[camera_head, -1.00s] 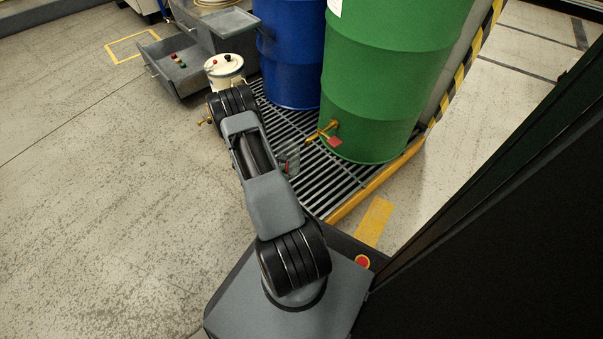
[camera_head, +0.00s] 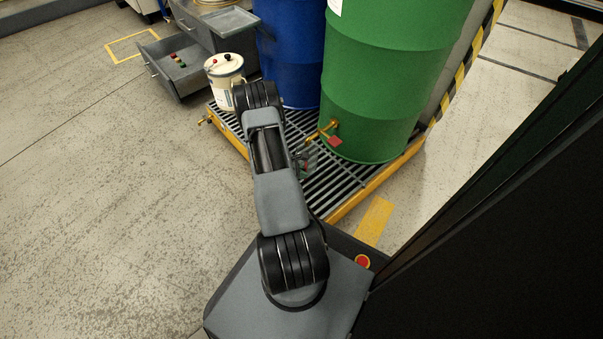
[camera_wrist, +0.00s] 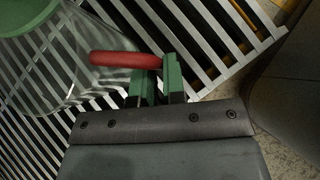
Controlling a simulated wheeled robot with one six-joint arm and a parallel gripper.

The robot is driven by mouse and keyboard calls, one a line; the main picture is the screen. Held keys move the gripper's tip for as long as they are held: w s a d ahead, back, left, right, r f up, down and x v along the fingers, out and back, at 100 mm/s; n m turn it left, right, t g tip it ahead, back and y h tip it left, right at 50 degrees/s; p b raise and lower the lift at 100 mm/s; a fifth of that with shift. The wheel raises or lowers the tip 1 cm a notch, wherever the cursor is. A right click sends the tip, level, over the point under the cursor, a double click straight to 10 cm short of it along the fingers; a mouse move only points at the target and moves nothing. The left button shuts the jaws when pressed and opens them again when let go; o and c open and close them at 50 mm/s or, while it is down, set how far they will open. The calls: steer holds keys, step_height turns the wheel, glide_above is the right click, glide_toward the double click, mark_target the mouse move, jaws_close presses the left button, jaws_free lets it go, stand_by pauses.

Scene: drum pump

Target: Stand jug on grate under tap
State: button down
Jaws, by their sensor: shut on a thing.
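A clear jug (camera_wrist: 45,75) with a red handle (camera_wrist: 120,60) is at the left of the wrist view. My gripper (camera_wrist: 160,75) has its green-padded fingers shut on the handle's end. In the head view, my arm hides the gripper and most of the jug; a clear sliver of the jug (camera_head: 309,163) shows right of the arm. The slatted grate (camera_head: 335,185) lies beneath it; I cannot tell whether the jug touches it. The brass tap (camera_head: 322,131) sticks out low on the green drum (camera_head: 385,90), beyond and right of the jug.
A blue drum (camera_head: 290,60) stands left of the green one. A white pail (camera_head: 224,80) stands at the grate's left corner, near an open grey drawer (camera_head: 175,65). A yellow rim (camera_head: 375,185) edges the grate. A dark panel (camera_head: 500,220) fills the right.

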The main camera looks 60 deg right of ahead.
steer(key=shift+f, duration=0.1)
steer(key=c, duration=1.2)
jaws_free()
steer(key=w+a+r+m+t+p, duration=0.1)
steer(key=w+a+r+p, duration=0.1)
steer(key=w+a+r, duration=0.35)
steer(key=w+a+r+m+t+p, duration=0.1)
steer(key=w+a+r, duration=0.15)
steer(key=r, duration=0.65)
steer(key=w+a+r+m+p, duration=0.1)
steer(key=w+a+r+p, duration=0.15)
steer(key=a+r, duration=0.35)
steer(key=s+a+r+m+t+y, duration=0.2)
steer(key=s+a+r+t+y, duration=0.1)
steer(key=a+r, duration=0.6)
steer(key=s+a+r+m+t+y, duration=0.2)
steer(key=s+a+r+t+y, duration=0.1)
steer(key=a+r, duration=0.7)
steer(key=a+t, duration=0.1)
steer(key=a, duration=0.2)
steer(key=shift+a+r+m+t+b, duration=0.2)
steer(key=shift+a+m+t+b, duration=0.1)
steer(key=shift+a+m, duration=0.1)
